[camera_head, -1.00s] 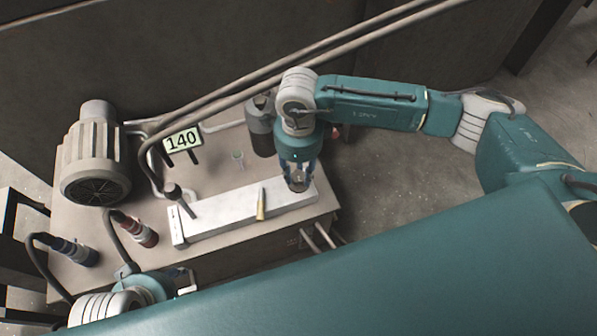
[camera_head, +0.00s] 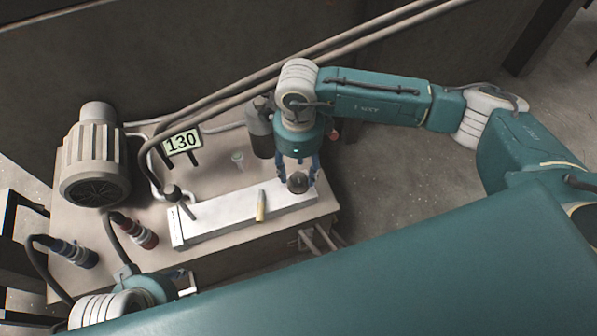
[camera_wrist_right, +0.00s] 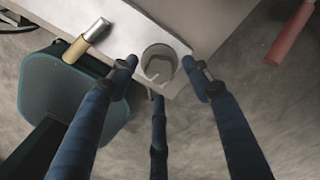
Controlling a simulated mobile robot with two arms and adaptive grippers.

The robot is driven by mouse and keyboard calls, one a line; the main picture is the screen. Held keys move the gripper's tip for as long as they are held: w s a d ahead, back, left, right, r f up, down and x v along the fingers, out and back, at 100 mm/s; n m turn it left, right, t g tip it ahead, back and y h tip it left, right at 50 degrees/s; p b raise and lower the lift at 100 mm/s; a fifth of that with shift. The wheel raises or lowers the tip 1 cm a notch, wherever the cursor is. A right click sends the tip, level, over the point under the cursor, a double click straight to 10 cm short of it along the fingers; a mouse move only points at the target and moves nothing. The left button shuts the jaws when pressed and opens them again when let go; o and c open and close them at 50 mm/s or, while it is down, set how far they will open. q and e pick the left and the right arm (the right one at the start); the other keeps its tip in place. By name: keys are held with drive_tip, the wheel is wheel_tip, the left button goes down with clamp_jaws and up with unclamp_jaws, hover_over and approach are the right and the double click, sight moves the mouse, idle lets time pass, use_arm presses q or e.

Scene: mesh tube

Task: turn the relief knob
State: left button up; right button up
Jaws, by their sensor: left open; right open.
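The relief knob appears to be the dark round knob (camera_head: 298,183) at the right end of the pale metal block (camera_head: 220,216). In the right wrist view a round cylindrical knob (camera_wrist_right: 159,64) sits between the fingers. My right gripper (camera_head: 298,174) points down just above the knob, its blue fingers spread around it. In the wrist view the open fingers (camera_wrist_right: 163,82) look clear of the knob's sides. My left gripper (camera_head: 186,282) is at the bench's front left, open and empty, partly hidden by my own body.
A display (camera_head: 182,142) reads 130. A motor (camera_head: 93,160), a dark cylinder (camera_head: 260,130), red (camera_head: 143,234) and blue (camera_head: 76,253) hose couplings and a hanging hose nozzle (camera_head: 178,194) occupy the bench.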

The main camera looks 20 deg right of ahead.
sight(298, 177)
wheel_tip(298, 177, up, 10)
idle(0.3)
idle(0.4)
